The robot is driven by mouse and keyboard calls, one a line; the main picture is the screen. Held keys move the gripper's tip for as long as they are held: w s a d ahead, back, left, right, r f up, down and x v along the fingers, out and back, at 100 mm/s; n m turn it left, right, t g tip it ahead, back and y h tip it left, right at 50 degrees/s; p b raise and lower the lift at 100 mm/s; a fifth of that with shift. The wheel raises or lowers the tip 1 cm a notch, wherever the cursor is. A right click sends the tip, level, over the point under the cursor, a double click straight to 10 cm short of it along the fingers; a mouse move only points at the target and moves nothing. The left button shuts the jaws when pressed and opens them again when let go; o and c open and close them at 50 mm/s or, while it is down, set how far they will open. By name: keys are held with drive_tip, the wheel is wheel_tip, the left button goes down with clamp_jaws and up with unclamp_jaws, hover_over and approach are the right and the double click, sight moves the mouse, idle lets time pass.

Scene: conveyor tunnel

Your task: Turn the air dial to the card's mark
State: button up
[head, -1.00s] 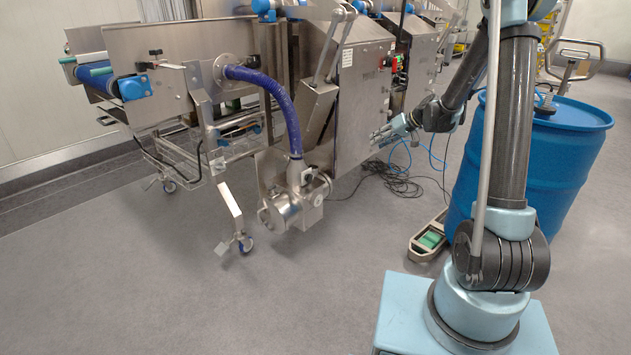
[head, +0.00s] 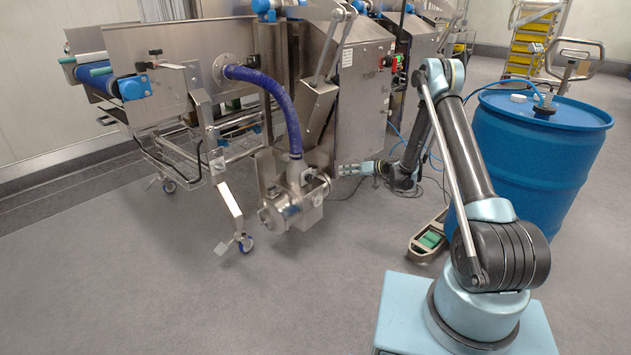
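My gripper (head: 340,169) is low in front of the steel cabinet, pointing left toward the steel pump unit (head: 294,203) under the blue hose. A small gap shows between its tips and the pump. The fingers are too small to tell whether they are open or shut, and I see nothing held. A small dark and white fitting (head: 306,176) sits on top of the pump; I cannot tell whether it is the air dial. No card with a readable mark can be made out.
A blue hose (head: 283,105) rises from the pump to the conveyor machine (head: 180,90). A blue drum (head: 530,150) stands to the right of my arm. Cables and a green-topped floor device (head: 430,240) lie near my base. The front left floor is clear.

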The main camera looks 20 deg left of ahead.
wheel_tip(320, 180, down, 2)
approach(310, 178)
drive_tip(key=x, duration=0.7)
drive_tip(key=shift+w+a+f, duration=0.25)
drive_tip(key=shift+w, duration=0.15)
drive_tip(key=shift+c, duration=0.6)
clamp_jaws()
drive_tip(key=shift+d, duration=0.15)
